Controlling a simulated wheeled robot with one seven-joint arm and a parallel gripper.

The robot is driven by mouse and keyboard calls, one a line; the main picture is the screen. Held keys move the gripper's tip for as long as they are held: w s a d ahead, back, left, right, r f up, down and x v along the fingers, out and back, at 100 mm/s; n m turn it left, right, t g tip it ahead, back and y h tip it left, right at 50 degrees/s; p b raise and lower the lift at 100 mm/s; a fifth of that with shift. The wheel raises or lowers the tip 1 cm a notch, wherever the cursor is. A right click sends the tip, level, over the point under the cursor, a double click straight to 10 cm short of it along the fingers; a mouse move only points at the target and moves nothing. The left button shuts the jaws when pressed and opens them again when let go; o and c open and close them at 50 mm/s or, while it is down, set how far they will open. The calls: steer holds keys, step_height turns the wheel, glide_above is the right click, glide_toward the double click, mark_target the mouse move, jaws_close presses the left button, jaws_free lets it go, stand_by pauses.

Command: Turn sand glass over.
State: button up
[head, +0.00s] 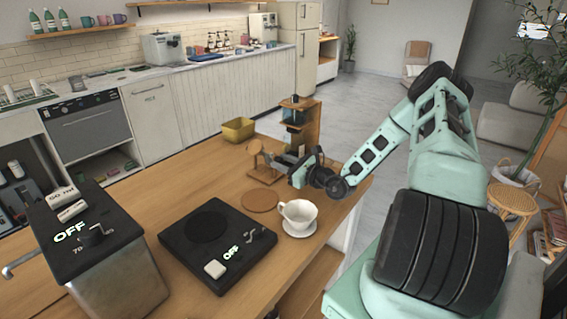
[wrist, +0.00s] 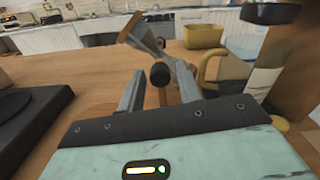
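The sand glass (head: 257,148) sits on a wooden stand on the counter; its glass body looks tilted on the stand. In the wrist view the sand glass (wrist: 143,38) slants from upper left to lower right, with a round black knob (wrist: 160,74) facing me. My gripper (head: 297,172) is just to its right in the head view. In the wrist view my gripper (wrist: 160,80) is open, one finger on each side of the knob, with gaps visible. The lower end of the glass is partly hidden behind the right finger.
A wooden rack (head: 312,118) holding a dark item stands close behind my gripper. A yellow container (head: 238,130) is farther back. A white cup (head: 299,214) on a saucer, a round coaster (head: 259,201) and a black scale-like plate (head: 217,245) are nearer.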

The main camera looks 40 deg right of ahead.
jaws_close()
steer(key=shift+m+p, duration=0.3)
steer(key=shift+p, duration=0.05)
steer(key=m+p, duration=0.2)
steer(key=m, duration=0.1)
steer(key=shift+r, duration=0.1)
steer(key=shift+m+p, duration=1.3)
steer(key=shift+m, duration=1.1)
steer(key=shift+o, duration=1.8)
jaws_free()
